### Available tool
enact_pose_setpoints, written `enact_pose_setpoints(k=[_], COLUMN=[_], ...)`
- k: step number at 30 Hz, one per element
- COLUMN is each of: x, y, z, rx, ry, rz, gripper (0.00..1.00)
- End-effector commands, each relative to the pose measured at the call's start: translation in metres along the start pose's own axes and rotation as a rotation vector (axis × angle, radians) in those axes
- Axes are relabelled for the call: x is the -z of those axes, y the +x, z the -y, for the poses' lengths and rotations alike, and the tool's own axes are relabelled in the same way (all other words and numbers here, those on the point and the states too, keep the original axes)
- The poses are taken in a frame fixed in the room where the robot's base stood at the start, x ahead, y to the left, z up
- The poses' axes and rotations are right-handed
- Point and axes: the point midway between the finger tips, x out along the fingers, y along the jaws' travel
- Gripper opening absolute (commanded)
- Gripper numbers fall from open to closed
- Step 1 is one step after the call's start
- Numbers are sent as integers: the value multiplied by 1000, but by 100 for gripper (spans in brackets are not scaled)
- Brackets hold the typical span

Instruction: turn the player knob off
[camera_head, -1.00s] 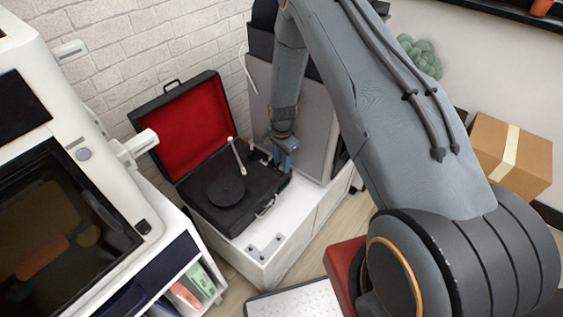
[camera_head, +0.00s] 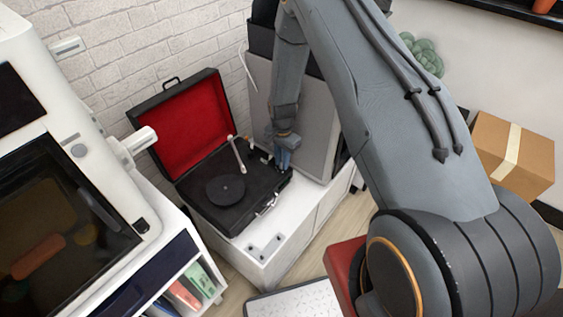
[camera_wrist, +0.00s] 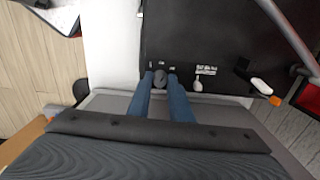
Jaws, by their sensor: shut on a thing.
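The record player (camera_head: 240,190) is an open black case with a red-lined lid (camera_head: 187,127), on a white cabinet. Its platter and pale tonearm (camera_head: 236,155) show in the head view. In the wrist view the dark deck (camera_wrist: 205,45) has small white markings, and a small dark round knob (camera_wrist: 159,79) lies between my fingertips. My gripper (camera_wrist: 160,77) is shut on this knob, one blue finger on each side. It also shows at the right rear of the player in the head view (camera_head: 283,160). The knob's pointer cannot be made out.
A grey box-like unit (camera_head: 300,115) stands close behind my gripper. A white machine (camera_head: 75,150) is at the left. The white cabinet top (camera_head: 262,243) is partly bare in front of the player. A cardboard box (camera_head: 510,155) is at the right.

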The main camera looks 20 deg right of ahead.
Motion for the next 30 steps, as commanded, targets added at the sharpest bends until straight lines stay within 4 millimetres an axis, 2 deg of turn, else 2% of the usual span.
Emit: enact_pose_setpoints(k=[30], x=[-1], y=[2], z=[-3], rx=[-4], ry=[-939], rz=[6], gripper=[0])
